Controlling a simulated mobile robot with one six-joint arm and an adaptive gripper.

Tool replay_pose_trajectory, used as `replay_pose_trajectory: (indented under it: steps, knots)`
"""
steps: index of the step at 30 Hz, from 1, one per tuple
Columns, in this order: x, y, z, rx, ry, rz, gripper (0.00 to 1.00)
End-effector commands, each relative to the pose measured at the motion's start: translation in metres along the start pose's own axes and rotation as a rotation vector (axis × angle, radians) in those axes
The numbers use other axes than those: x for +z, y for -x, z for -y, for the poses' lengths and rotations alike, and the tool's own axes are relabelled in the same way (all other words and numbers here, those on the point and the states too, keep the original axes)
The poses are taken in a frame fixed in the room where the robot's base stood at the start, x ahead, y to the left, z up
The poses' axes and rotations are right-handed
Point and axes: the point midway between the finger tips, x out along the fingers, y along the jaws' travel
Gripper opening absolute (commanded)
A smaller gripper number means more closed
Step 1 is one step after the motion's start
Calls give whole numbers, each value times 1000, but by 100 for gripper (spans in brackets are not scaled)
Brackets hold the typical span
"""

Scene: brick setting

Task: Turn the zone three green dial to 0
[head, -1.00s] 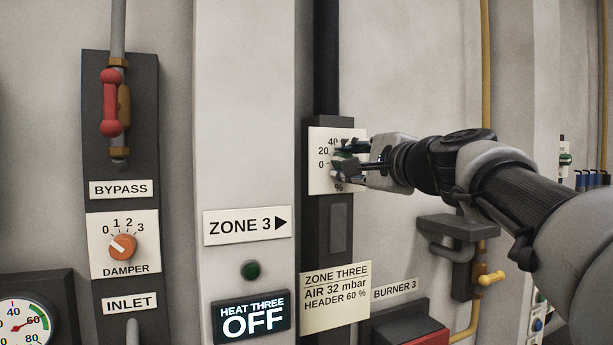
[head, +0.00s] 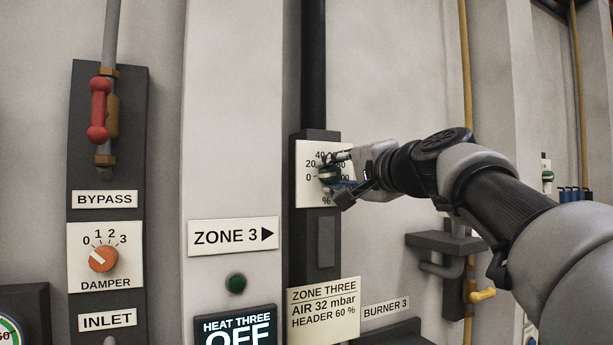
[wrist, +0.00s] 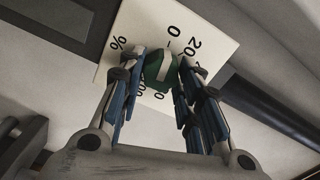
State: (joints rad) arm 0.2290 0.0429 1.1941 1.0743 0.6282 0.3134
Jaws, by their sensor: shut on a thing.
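The green dial (head: 326,175) is on a white scale plate (head: 310,192) marked in percent, with 0, 20 and 40 readable on its left side. My gripper (head: 336,179) reaches in from the right and is shut on the dial, one finger above it and one below in the head view. In the wrist view the green dial (wrist: 156,72) sits between the two blue-padded fingers. A white stripe on it points roughly toward the 0 mark; the exact alignment is hard to tell. The fingers hide part of the scale.
A ZONE 3 sign (head: 232,236) and a green button (head: 236,284) are left of the dial's panel. A ZONE THREE card (head: 323,311) hangs below. An orange damper knob (head: 103,258) is far left. A grey bracket (head: 448,242) and yellow-handled pipe lie below my arm.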

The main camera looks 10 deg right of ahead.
Motion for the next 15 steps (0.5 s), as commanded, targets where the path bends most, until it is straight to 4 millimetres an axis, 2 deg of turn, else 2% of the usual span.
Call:
replay_pose_trajectory:
  steps: [8,9,15]
  knots:
    - [0,0,0,1,2,1,8]
    - [0,0,0,1,2,1,34]
    - [0,0,0,1,1,1,47]
